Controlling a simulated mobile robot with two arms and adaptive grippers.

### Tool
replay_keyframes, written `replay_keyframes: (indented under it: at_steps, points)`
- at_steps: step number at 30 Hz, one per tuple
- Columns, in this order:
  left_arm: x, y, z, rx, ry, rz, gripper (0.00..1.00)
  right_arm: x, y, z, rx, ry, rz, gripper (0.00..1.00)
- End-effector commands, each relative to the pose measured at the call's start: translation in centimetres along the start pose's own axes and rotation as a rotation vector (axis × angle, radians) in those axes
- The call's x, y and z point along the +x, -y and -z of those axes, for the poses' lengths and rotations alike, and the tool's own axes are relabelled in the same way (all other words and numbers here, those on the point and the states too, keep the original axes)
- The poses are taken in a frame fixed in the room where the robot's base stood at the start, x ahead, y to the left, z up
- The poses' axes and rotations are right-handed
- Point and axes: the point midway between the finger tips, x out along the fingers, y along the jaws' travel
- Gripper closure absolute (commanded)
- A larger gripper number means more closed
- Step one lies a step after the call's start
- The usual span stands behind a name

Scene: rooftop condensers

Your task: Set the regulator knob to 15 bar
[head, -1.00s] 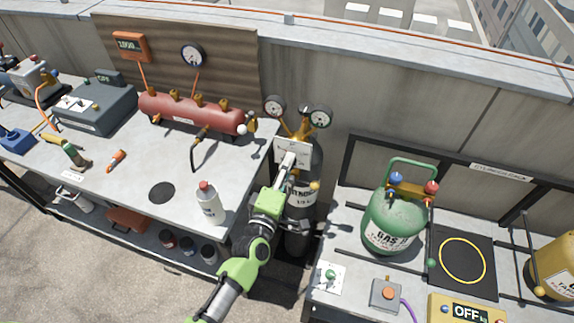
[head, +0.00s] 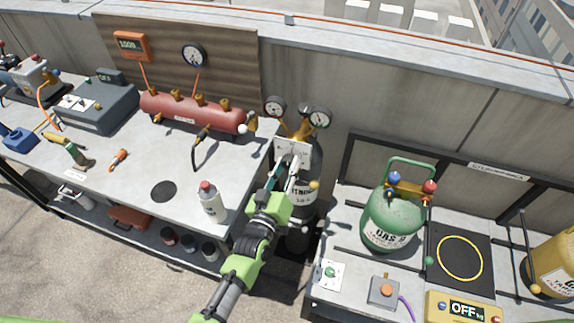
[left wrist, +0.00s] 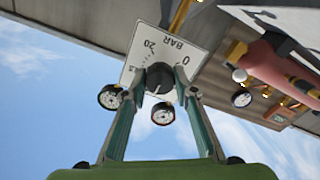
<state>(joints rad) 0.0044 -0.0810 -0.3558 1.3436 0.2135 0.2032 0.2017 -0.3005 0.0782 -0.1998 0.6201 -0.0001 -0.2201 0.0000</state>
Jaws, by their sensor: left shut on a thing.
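The regulator knob (left wrist: 160,80) is dark and round. It sits on a white plate (left wrist: 172,50) with a BAR scale that shows 0 and 20; the plate appears tilted in the left wrist view. My left gripper (left wrist: 162,92) has a finger on each side of the knob and is shut on it. I cannot read the knob's setting with certainty. In the head view the plate (head: 293,150) stands in front of the dark cylinder (head: 302,205), and my left gripper (head: 289,168) reaches it from below, hiding the knob. My right gripper is not in view.
Two round gauges (head: 274,107) (head: 319,118) stand above the plate. A bench with a red manifold (head: 190,112) and a white bottle (head: 211,202) is at left. A green gas cylinder (head: 388,222) stands on the right bench, beside a yellow scale (head: 463,308).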

Motion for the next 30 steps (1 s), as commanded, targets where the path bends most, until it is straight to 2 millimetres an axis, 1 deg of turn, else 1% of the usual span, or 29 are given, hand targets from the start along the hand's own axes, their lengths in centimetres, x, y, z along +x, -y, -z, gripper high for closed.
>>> replay_keyframes:
  at_steps: [14, 24, 30]
  points:
    - [-0.09, 0.15, -0.23, 0.451, 0.005, 0.002, 0.95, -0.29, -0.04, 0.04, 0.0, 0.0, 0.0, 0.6]
    - [-0.09, 0.21, -0.24, 0.768, 0.005, 0.001, 0.95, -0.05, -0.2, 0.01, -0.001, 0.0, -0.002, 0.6]
    - [-0.08, 0.19, -0.23, 0.928, 0.005, 0.0, 0.95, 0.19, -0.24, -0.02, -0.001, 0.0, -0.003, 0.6]
